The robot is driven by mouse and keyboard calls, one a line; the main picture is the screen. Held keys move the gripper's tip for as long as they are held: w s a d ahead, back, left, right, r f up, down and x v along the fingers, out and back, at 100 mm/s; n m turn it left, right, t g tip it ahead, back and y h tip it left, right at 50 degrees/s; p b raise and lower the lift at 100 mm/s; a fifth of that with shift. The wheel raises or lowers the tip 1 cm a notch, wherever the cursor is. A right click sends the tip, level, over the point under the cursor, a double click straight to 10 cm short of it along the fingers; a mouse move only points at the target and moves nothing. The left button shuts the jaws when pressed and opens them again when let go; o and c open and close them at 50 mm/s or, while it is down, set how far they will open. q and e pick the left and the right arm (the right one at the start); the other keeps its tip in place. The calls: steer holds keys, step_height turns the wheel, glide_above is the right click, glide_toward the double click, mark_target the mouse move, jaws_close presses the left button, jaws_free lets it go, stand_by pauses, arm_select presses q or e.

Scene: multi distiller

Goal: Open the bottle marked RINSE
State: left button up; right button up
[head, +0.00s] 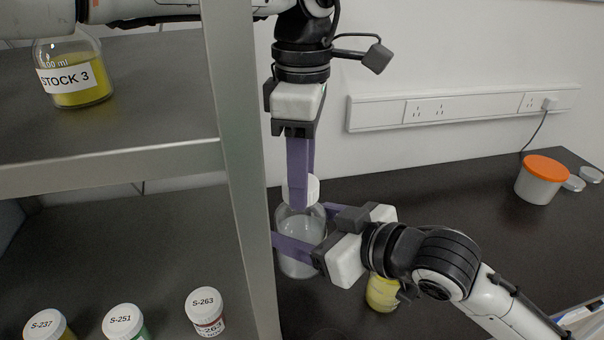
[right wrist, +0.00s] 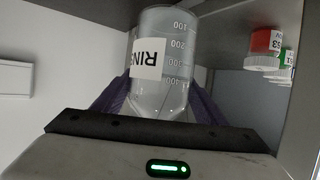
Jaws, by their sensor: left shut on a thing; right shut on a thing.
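My right gripper (head: 300,225) is shut around the upper body of the bottle from the right. In the right wrist view the bottle (right wrist: 165,85) appears upside down between the purple fingers (right wrist: 160,108), with a partly visible label starting "RIN" and volume marks. The cap is hidden there.
The shelf post (head: 240,170) stands close left of the bottle. A yellow container (head: 382,293) sits under my right arm. A STOCK 3 bottle (head: 80,85) is on the upper shelf, several small capped jars (head: 207,310) below. An orange-lidded tub (head: 541,182) stands far right; the bench between is clear.

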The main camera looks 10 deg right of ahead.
arm_select(q)
steer(key=n, duration=0.7)
steer(key=shift+w+r, duration=0.1)
steer(key=shift+w, duration=0.15)
steer(key=n, duration=0.5)
steer(key=shift+w+n, duration=0.1)
steer(key=shift+n, duration=0.3)
steer(key=o, duration=1.1)
steer(key=shift+c, duration=0.2)
steer(key=shift+o, duration=0.4)
steer(key=shift+a, duration=0.1)
steer(key=shift+r, duration=0.1)
